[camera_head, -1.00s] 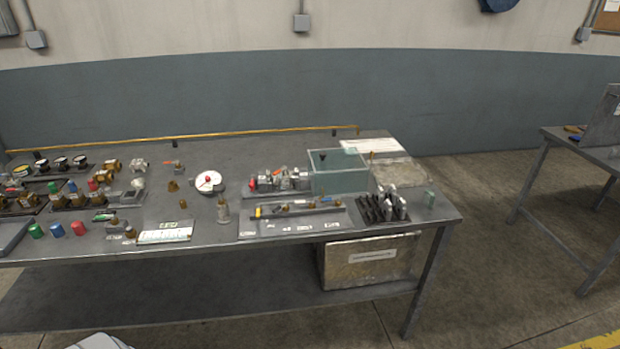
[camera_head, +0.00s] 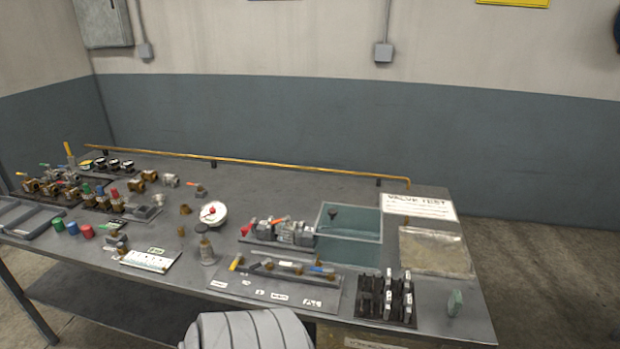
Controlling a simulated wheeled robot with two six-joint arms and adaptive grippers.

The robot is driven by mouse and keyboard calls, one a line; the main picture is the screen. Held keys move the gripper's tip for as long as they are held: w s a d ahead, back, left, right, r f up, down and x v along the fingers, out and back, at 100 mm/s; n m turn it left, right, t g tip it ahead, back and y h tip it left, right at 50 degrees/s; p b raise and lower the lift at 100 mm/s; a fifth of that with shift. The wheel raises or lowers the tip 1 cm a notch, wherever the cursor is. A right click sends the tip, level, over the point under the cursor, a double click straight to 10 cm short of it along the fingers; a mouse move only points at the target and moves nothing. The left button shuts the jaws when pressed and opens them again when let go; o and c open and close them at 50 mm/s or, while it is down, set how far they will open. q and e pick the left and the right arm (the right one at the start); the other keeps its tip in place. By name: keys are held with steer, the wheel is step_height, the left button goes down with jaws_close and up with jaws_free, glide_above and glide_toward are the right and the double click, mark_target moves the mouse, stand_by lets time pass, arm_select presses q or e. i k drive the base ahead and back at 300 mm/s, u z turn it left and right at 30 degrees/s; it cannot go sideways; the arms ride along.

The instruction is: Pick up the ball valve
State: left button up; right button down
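Several brass valves with coloured lever handles, which look like ball valves, stand in a group (camera_head: 45,185) at the left end of the workbench. Another valve body with an orange-red lever sits in a grey clamped fixture (camera_head: 285,232). I cannot tell which one the task means. Neither of my grippers is in view. A rounded grey part, probably of my own arm, shows at the bottom edge.
The grey workbench (camera_head: 300,183) also holds a white gauge (camera_head: 213,213), a clear water tank (camera_head: 350,222), a tool strip (camera_head: 275,280), a black rack (camera_head: 385,300) and a "VALVE TEST" sheet (camera_head: 420,205). A brass pipe (camera_head: 290,165) runs along the back. The back middle is clear.

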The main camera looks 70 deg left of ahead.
mark_target(289, 231)
steer(key=u, duration=0.6)
steer(key=i, duration=0.8)
steer(key=u, duration=0.8)
